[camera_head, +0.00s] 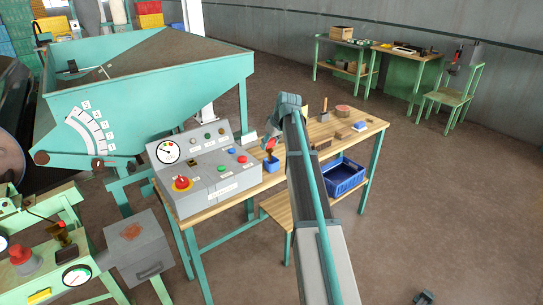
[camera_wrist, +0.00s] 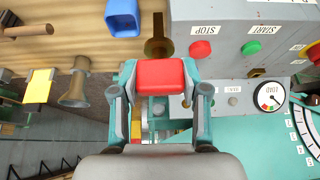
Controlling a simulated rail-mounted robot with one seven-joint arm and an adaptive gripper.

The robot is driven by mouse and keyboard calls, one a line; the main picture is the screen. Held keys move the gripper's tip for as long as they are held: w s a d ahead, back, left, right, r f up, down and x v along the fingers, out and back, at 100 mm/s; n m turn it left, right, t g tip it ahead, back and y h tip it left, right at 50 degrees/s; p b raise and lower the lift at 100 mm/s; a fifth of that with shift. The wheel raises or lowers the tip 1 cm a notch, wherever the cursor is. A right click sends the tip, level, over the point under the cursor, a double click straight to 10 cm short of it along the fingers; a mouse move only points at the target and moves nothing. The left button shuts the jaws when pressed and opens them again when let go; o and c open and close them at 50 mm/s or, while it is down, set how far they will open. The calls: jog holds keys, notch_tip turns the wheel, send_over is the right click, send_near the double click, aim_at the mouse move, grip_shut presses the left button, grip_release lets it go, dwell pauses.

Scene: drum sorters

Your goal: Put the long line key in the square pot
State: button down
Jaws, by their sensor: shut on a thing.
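My gripper (camera_head: 270,141) is over the workbench, beside the right end of the grey control console. In the wrist view my gripper (camera_wrist: 160,79) is shut, with a red block-like piece between its fingers. A brass-coloured shank (camera_wrist: 157,46) shows beyond the red piece; together they look like the long line key. In the head view the brass part (camera_head: 270,157) hangs just above the small blue square pot (camera_head: 272,167). The pot also shows in the wrist view (camera_wrist: 122,18), slightly to the side of the shank. Whether the key's lower end is inside the pot is unclear.
The grey console (camera_head: 208,167) with coloured buttons stands close to the pot. A blue crate (camera_head: 345,189) is on the lower shelf. Wooden blocks (camera_head: 344,132) and a brush-like tool (camera_head: 324,116) lie on the benchtop's far end. A green hopper (camera_head: 150,85) is behind.

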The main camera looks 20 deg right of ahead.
jog(key=w+d+f+p, duration=0.1)
jog(key=w+f, duration=0.2)
jog(key=w+d+f+p, duration=0.2)
jog(key=w+f, duration=0.1)
jog(key=f, duration=0.1)
jog(key=w+d+f+p, duration=0.1)
jog(key=w+d+f, duration=0.1)
jog(key=w+f, duration=0.1)
jog(key=shift+w+f+p, duration=0.35)
jog(key=shift+f+p, duration=0.05)
jog(key=shift+f, duration=0.4)
jog(key=shift+f, duration=0.2)
jog(key=c, duration=0.6)
grip_release()
jog(key=shift+r, duration=0.1)
